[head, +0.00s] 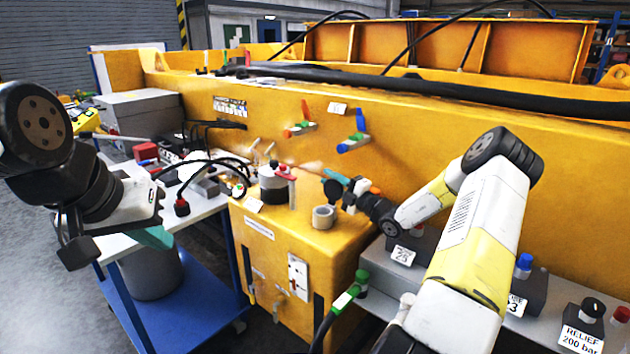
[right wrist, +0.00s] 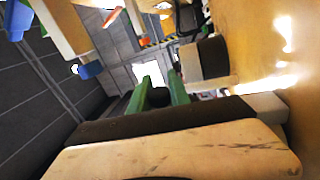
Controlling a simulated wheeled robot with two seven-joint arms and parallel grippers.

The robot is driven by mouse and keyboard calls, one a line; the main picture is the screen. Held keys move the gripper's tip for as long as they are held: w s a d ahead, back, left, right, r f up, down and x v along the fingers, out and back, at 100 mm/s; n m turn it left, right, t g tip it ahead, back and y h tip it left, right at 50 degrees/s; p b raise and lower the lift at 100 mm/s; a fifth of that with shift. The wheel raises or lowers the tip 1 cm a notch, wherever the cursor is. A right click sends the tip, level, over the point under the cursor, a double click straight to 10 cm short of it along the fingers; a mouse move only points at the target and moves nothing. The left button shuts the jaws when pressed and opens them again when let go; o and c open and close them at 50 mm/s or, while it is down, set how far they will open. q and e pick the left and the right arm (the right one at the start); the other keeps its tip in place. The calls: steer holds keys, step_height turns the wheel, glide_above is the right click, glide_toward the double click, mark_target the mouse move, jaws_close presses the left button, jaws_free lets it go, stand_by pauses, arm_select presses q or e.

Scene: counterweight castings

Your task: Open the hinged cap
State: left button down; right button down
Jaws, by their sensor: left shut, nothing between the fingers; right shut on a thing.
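My right gripper (head: 328,182) reaches in from the right, low over the yellow cabinet (head: 345,240), with its teal fingers pointing left. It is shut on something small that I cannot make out. In the right wrist view its green fingers (right wrist: 162,93) are close together. A short grey open-topped cylinder (head: 323,217) stands on the cabinet just below these fingers. I cannot tell which part is the hinged cap.
The blue cart (head: 190,310) with tools and cables on its white top stands left. A red-handled valve (head: 299,130) and a blue-handled valve (head: 353,145) stick out from the yellow wall (head: 430,145). A grey shelf with knobs (head: 520,300) lies at right. A green-ended hose (head: 345,298) rises in front.

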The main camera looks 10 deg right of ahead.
steer(key=shift+w+d+f+m+h, duration=0.2)
steer(key=shift+d+m+h, duration=0.1)
steer(key=shift+m, duration=0.4)
steer(key=c, duration=1.2)
jaws_free()
steer(key=shift+s, duration=0.1)
steer(key=v, duration=0.7)
steer(key=shift+s+d+f, duration=0.2)
steer(key=shift+s+f, duration=0.05)
